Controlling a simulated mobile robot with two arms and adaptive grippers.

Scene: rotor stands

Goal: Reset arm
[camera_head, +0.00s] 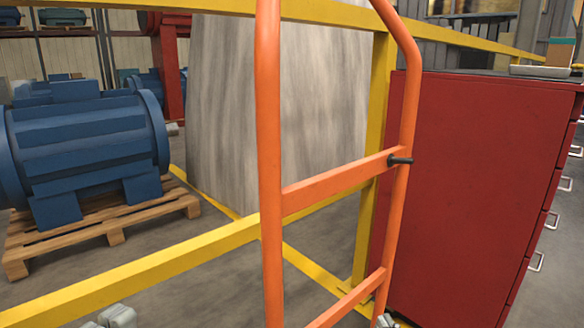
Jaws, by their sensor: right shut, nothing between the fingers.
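My right gripper (384,321) shows only as a small grey piece at the bottom edge, beside the foot of the orange tube frame. It is shut and empty. More grey parts of mine show at the bottom left, below the yellow rail, and seem to belong to my left arm; their finger state cannot be made out. Most of both arms is below the picture.
An orange tube frame (271,150) stands close in front, with a black knob (400,160). Yellow rails (150,270) run behind it. A red drawer cabinet (470,190) is at right. A blue motor (85,145) sits on a wooden pallet (115,222) at left.

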